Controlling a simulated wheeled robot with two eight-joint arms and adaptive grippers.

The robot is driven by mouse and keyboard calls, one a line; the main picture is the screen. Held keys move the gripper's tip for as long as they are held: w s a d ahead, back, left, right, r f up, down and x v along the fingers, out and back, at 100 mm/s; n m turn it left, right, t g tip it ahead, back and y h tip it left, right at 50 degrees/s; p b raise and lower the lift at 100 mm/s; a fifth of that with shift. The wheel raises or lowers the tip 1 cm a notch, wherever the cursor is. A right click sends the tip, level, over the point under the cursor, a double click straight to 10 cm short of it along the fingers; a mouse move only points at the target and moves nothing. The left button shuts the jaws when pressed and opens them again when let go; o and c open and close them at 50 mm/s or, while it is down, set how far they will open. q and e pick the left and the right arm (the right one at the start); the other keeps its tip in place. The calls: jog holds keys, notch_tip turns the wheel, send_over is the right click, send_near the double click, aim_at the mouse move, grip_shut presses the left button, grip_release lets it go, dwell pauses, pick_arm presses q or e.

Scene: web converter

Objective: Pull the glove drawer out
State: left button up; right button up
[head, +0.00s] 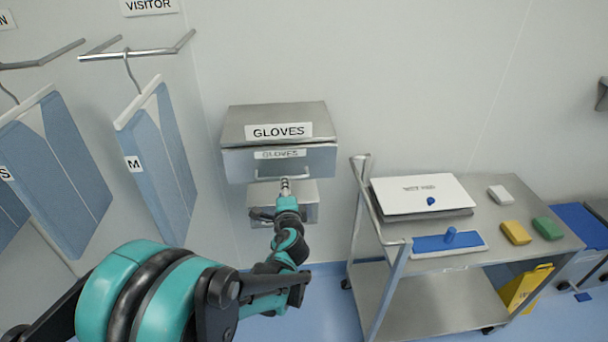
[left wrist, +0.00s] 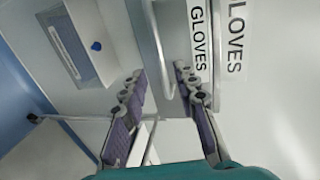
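The glove drawer (head: 235,166) is a grey metal drawer under a wall box with a "GLOVES" sign (head: 279,131). Its front has a smaller "GLOVES" label and a thin bar handle (head: 262,178). My left gripper (head: 284,183) is at the handle, partly hidden by its own wrist. In the left wrist view the two fingers of my left gripper (left wrist: 160,72) are apart, with the handle (left wrist: 158,45) running between their tips. I see no clear contact between fingers and bar. I cannot tell whether the drawer is slightly out. My right gripper is not in view.
A smaller metal box (head: 308,205) is on the wall below the drawer, behind my left wrist. A steel cart (head: 490,262) with a white case, a blue pad and colored blocks stands at the right. Blue garments (head: 165,150) hang at the left.

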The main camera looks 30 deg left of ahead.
pick_arm(q)
jog(key=b+x, duration=0.2)
jog(key=x, duration=0.5)
jog(key=shift+w+a, duration=0.1)
jog(key=shift+a, duration=0.05)
jog(key=shift+c, duration=0.4)
grip_shut()
